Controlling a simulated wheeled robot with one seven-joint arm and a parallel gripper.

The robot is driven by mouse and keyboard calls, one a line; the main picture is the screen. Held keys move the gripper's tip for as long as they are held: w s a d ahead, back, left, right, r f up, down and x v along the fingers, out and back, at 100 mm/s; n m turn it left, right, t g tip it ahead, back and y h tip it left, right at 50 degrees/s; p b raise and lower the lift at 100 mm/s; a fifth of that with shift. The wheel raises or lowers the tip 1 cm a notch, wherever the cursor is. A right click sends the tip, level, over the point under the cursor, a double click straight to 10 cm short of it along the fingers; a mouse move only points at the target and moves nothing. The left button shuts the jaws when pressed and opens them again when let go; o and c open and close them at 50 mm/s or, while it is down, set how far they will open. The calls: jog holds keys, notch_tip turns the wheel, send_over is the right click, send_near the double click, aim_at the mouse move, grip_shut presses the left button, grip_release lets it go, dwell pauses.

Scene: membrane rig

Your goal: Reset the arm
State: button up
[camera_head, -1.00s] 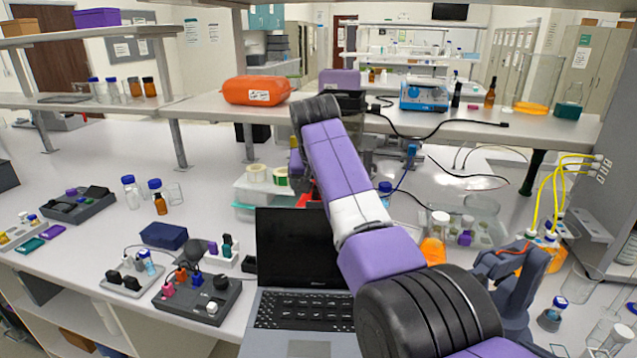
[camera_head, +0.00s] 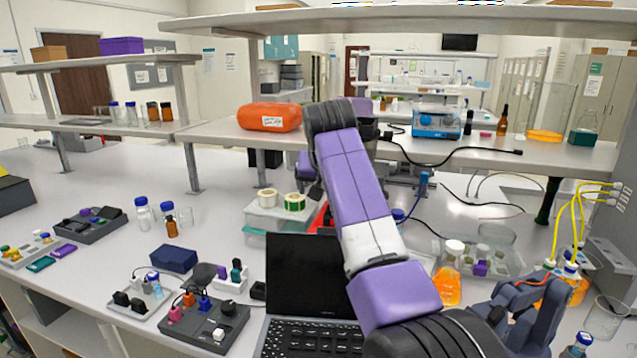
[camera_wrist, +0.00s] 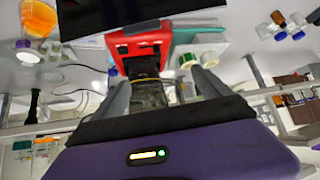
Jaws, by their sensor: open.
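My arm (camera_head: 352,178) reaches up over the bench from the lower right, bent at a black joint (camera_head: 330,116) near the back shelf. In the head view my gripper is mostly hidden behind the arm. In the wrist view my gripper (camera_wrist: 160,80) is open, with its two grey fingers apart. A red device with a dark, yellow-banded part (camera_wrist: 142,46) shows beyond and between the fingers. I cannot tell whether the fingers touch it. I see no object held.
A laptop (camera_head: 315,270) stands open just left of my arm. An orange flask (camera_head: 447,285) and a grey clamp-like device (camera_head: 528,308) stand to its right. An orange case (camera_head: 270,117) sits on the back shelf. An upper shelf (camera_head: 420,20) crosses above.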

notch_tip(320, 180, up, 4)
jog(key=w+a+t, duration=0.1)
jog(key=w+t, duration=0.1)
jog(key=t, duration=0.1)
jog(key=s+d+f+n+t+y+b, duration=0.1)
jog(key=s+d+f+t, duration=0.25)
jog(key=s+f, duration=0.75)
jog(key=s+d+f+n+t+y, duration=0.1)
jog(key=s+d+f+t+y, duration=0.3)
jog(key=s+f, duration=0.75)
jog(key=s+d+f+g+h, duration=0.1)
jog(key=s+d+f, duration=0.1)
jog(key=s, duration=1.3)
jog(key=s+d+f+m+g+h+b, duration=0.1)
jog(key=s+d, duration=0.4)
jog(key=s, duration=1)
jog(key=s+d+f+g+h, duration=0.2)
jog(key=s+d+f, duration=0.1)
jog(key=s, duration=1.2)
jog(key=shift+s+d+f+h, duration=0.25)
jog(key=shift+s+f+h, duration=0.15)
jog(key=shift+f, duration=0.25)
